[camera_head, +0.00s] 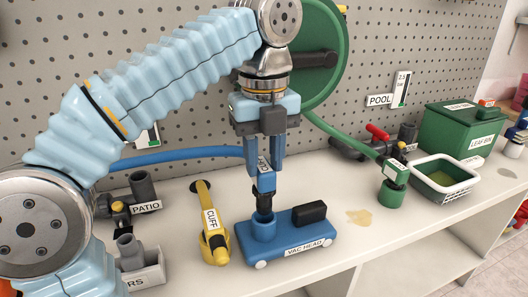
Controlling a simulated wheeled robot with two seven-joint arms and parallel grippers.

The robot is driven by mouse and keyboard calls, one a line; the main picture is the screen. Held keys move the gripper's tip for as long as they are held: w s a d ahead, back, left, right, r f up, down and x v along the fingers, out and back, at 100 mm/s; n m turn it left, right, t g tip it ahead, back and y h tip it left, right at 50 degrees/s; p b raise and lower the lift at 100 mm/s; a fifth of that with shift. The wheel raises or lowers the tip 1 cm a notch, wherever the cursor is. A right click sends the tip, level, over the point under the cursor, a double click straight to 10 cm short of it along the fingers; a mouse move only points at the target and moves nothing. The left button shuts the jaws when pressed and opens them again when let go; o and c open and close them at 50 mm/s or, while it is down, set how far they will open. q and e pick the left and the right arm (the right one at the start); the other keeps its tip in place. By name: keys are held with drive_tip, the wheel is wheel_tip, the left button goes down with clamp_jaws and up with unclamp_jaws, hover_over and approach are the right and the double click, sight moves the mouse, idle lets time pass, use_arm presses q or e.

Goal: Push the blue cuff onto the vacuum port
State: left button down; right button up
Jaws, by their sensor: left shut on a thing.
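My left gripper (264,168) points down and is shut on the blue cuff (265,183), which carries a partly hidden white label. A blue hose (180,157) runs from the left to the cuff. Straight below stands the blue vacuum head (305,234), labelled VAC HEAD, with a round blue collar (264,231) on its left part. A dark upright piece (264,202) shows between the cuff and the collar. The cuff's lower end is at the top of this dark piece; whether they touch or overlap I cannot tell. My right gripper is not in view.
A yellow cuff (215,243) on a yellow hose lies left of the vacuum head. Grey PATIO pipework (140,192) is further left. A green cuff (391,193), a white-rimmed basket (452,197) and a green bin (462,130) stand to the right. A pegboard (180,60) rises behind.

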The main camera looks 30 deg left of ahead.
sight(264, 183)
use_arm(q)
drive_tip(key=shift+r+p, duration=0.1)
drive_tip(key=shift+p, duration=0.4)
idle(0.8)
drive_tip(key=shift+f+b, duration=1.9)
drive_tip(key=shift+f, duration=0.9)
drive_tip(key=c, duration=0.7)
unclamp_jaws()
wheel_tip(264, 183, up, 4)
drive_tip(key=p, duration=0.4)
drive_tip(key=shift+r, duration=0.55)
drive_tip(key=shift+f, duration=0.1)
